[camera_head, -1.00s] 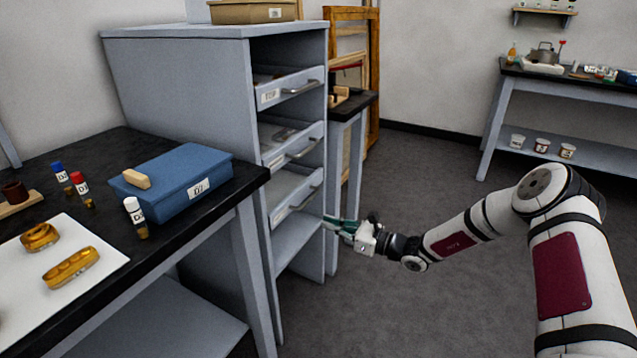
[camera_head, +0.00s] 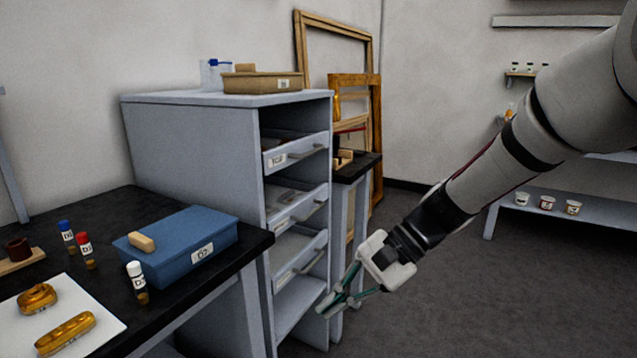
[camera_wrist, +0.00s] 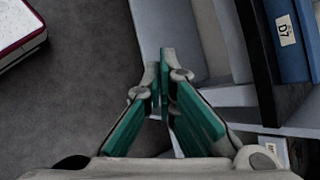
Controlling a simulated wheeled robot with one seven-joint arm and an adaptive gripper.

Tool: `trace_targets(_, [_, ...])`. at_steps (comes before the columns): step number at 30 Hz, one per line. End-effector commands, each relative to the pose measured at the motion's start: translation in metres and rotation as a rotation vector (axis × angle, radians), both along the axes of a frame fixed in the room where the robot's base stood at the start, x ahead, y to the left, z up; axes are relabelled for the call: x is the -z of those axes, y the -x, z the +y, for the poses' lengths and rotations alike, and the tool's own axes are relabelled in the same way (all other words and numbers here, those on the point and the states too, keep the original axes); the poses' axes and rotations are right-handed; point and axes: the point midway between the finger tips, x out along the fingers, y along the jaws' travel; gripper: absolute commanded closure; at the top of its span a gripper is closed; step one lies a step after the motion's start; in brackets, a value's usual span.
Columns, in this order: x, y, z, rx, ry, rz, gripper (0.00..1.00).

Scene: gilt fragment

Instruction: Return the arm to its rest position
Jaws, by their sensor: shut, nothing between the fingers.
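My gripper (camera_head: 328,303) is at the lower middle of the head view, in front of the drawer cabinet's lower right side. Its green-sided fingers point down and to the left. In the wrist view the gripper (camera_wrist: 165,58) has its fingertips together with nothing between them. My arm comes in from the upper right of the head view and slopes down to the gripper. I cannot tell the exact gap between the fingers and the cabinet.
A grey cabinet (camera_head: 190,140) with several drawers stands at centre. The black-topped table (camera_head: 120,205) at left bears a blue box (camera_head: 178,262), bottles and gilt pieces on a white sheet (camera_head: 100,335). A low shelf (camera_head: 600,222) stands at right. Grey floor between is clear.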

Motion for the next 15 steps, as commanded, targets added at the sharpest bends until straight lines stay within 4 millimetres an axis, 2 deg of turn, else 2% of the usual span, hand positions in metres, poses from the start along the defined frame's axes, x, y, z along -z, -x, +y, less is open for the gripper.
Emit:
trace_targets(1, [-0.009,0.016,-0.005,-0.04,0.046,-0.035,1.0])
trace_targets(6, [-0.029,0.07,-0.027,-0.166,0.196,-0.131,1.0])
trace_targets(15, [-0.052,0.161,-0.078,-0.349,0.445,-0.281,1.0])
